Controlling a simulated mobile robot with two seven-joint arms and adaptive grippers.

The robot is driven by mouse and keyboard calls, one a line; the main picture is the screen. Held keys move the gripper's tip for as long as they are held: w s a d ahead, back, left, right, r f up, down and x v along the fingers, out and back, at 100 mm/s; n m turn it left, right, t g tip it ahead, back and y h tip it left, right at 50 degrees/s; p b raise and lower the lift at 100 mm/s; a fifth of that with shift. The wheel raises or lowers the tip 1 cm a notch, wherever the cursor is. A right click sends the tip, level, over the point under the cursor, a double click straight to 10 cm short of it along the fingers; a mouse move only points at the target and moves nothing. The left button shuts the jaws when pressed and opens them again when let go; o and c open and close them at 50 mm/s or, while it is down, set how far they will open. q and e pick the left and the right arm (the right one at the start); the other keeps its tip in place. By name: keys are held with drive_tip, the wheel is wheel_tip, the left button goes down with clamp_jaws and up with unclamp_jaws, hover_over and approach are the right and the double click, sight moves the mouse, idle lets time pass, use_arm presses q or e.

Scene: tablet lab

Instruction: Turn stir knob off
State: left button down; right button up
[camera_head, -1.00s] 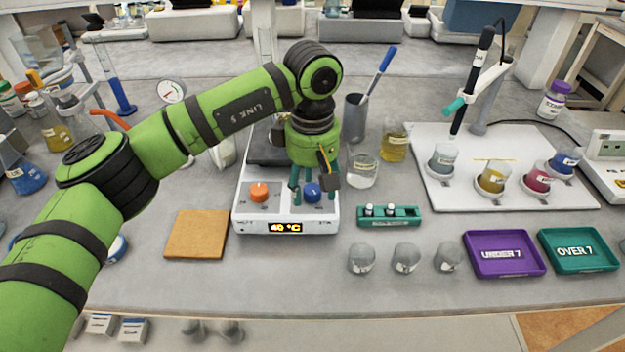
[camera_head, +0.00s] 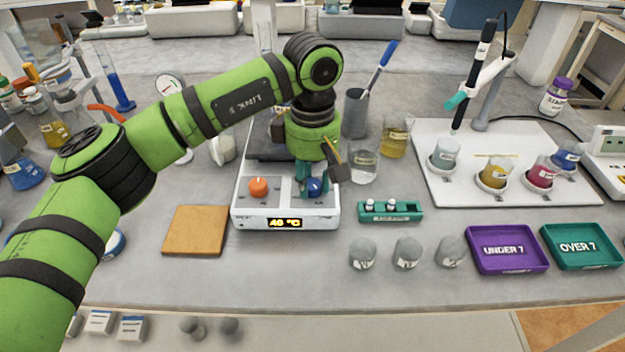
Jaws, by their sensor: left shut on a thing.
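The hotplate stirrer (camera_head: 243,216) stands on the bench in the middle, with a lit display reading about 40 °C. On its front panel sit an orange knob (camera_head: 258,187) on the left and a blue knob (camera_head: 314,188) on the right. My left gripper (camera_head: 311,186) points down at the panel and is shut on the blue knob, whose upper part the fingers partly hide. Part of the hotplate's top is hidden behind my left arm. My right gripper is not in view.
A cork-coloured mat (camera_head: 195,230) lies left of the stirrer. A green vial rack (camera_head: 391,211), a beaker (camera_head: 363,166) and a grey pen cup (camera_head: 355,115) stand to its right. Purple (camera_head: 507,250) and teal (camera_head: 581,247) trays lie at the front right.

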use_arm(q)
drive_tip(key=n+b, duration=0.2)
drive_tip(key=n, duration=0.2)
drive_tip(key=shift+f, duration=0.15)
drive_tip(key=n+b, duration=0.2)
drive_tip(key=n, duration=0.3)
drive_tip(key=shift+n+b, duration=0.3)
drive_tip(key=shift+n, duration=0.1)
drive_tip(key=n+b, duration=0.1)
drive_tip(key=n, duration=0.4)
drive_tip(key=shift+b, duration=0.35)
drive_tip(key=n+b, duration=0.1)
drive_tip(key=n, duration=0.5)
drive_tip(key=shift+b, duration=0.3)
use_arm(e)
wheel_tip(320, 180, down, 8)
use_arm(q)
drive_tip(key=shift+n, duration=0.5)
drive_tip(key=shift+n+b, duration=0.4)
drive_tip(key=shift+n, duration=0.4)
drive_tip(key=n+b, duration=0.1)
drive_tip(key=n, duration=0.3)
drive_tip(key=shift+n+b, duration=0.4)
drive_tip(key=shift+n, duration=1.1)
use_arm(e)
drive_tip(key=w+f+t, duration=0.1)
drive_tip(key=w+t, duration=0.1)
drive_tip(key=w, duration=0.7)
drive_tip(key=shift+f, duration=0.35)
